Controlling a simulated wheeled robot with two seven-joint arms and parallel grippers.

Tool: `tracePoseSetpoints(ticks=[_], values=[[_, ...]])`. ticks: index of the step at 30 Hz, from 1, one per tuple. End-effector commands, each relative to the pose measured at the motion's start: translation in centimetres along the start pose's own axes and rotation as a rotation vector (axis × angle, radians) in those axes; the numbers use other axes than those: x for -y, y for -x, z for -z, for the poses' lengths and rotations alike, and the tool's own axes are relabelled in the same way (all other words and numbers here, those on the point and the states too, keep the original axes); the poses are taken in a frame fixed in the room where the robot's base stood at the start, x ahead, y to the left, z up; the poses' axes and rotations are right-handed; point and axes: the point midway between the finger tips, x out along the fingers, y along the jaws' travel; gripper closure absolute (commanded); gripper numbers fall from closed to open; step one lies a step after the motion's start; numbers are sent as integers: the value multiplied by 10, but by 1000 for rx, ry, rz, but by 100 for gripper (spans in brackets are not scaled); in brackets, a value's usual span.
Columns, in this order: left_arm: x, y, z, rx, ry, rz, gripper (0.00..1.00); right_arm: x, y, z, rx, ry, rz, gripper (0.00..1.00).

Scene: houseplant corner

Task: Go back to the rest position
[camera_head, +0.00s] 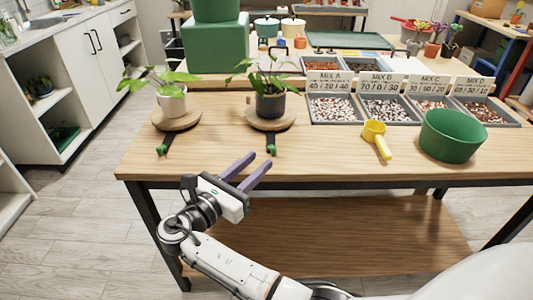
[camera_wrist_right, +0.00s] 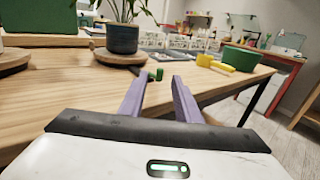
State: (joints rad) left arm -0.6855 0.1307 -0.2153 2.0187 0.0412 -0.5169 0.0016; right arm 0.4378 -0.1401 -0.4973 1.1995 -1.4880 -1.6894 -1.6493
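My right gripper (camera_head: 261,161) is in front of the workbench's front edge, its two purple fingers pointing toward the bench. In the right wrist view the fingers (camera_wrist_right: 157,82) stand apart with nothing between them. A plant in a dark pot (camera_head: 270,105) stands on a round wooden board (camera_head: 252,120) just beyond the fingertips; a green-tipped black handle (camera_head: 271,145) sticks out from the board toward me. The fingers look apart from the handle. My left gripper is in neither view.
The wooden bench (camera_head: 330,160) also bears a plant in a white pot (camera_head: 172,101), a yellow scoop (camera_head: 376,138), a green bowl (camera_head: 452,136) and labelled trays (camera_head: 334,110) of substrate. A lower shelf (camera_head: 330,235) lies under it. Floor (camera_head: 80,215) is open at left.

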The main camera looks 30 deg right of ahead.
Motion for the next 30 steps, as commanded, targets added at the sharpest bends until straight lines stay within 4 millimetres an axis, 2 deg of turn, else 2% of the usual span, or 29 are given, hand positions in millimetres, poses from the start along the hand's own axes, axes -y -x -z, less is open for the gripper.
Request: tracePoseSetpoints(ticks=[1, 6, 19, 23, 26, 30], values=[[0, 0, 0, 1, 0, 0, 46, 0, 8, 1, -3, 1, 0, 70], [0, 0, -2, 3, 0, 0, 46, 0, 22, 0, -1, 1, 0, 70], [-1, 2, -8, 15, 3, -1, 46, 0, 23, 0, 0, 0, 1, 70], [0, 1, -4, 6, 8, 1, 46, -1, 22, -1, 11, -1, -7, 70], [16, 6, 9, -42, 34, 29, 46, -8, 18, -12, 104, -11, -75, 70], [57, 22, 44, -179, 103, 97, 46, -31, 24, -33, 340, -15, -296, 70]])
